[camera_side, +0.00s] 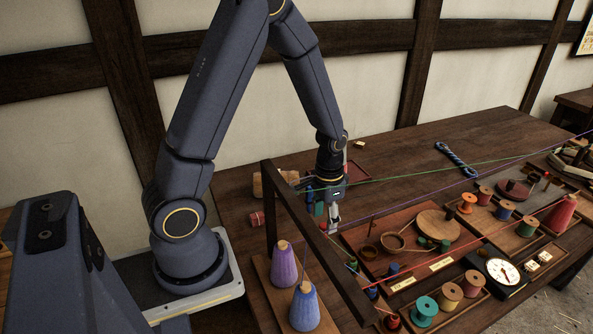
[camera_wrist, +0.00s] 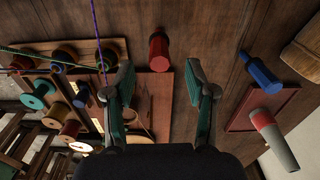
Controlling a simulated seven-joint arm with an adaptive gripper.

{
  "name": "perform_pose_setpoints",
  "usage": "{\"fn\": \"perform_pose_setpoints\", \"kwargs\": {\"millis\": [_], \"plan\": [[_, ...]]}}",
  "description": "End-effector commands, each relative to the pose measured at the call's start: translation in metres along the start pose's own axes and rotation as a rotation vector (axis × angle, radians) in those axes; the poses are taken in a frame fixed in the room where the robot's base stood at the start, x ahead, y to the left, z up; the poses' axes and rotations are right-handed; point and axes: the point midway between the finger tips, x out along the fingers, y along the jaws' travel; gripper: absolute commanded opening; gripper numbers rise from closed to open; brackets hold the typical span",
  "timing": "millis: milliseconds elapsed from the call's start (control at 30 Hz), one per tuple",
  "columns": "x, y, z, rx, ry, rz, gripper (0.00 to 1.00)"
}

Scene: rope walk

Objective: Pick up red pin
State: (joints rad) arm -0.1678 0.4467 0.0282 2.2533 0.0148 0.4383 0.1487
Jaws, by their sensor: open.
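The red pin (camera_wrist: 159,51) shows in the wrist view as a short red piece on the brown table, beyond and between my fingertips. My gripper (camera_wrist: 160,76) is open, with nothing between its fingers. In the side view my gripper (camera_side: 333,218) points down over the table, partly behind a dark wooden frame. A small red piece (camera_side: 257,218) lies to its left there and looks like the same pin, though I cannot be sure. The gap between fingertips and pin is hard to judge.
A blue pin (camera_wrist: 260,74) lies right of the red one. A red-and-grey cylinder (camera_wrist: 274,140) lies by a dark red board (camera_wrist: 245,118). Spools (camera_wrist: 33,101) crowd the left. The dark frame (camera_side: 318,242) stands close to my gripper. Coloured strands (camera_side: 455,169) cross the table.

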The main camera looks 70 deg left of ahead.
Motion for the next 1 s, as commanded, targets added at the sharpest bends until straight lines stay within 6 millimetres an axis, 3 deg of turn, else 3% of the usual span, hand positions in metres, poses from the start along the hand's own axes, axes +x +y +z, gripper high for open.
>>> {"fn": "perform_pose_setpoints", "kwargs": {"millis": [200,500,1000], "plan": [[0.034,0.0,0.001,0.0,-0.004,0.001,0.56],[0.039,0.0,0.0,0.0,0.0,0.0,0.56],[0.039,0.0,0.0,0.0,0.0,0.0,0.04]]}}
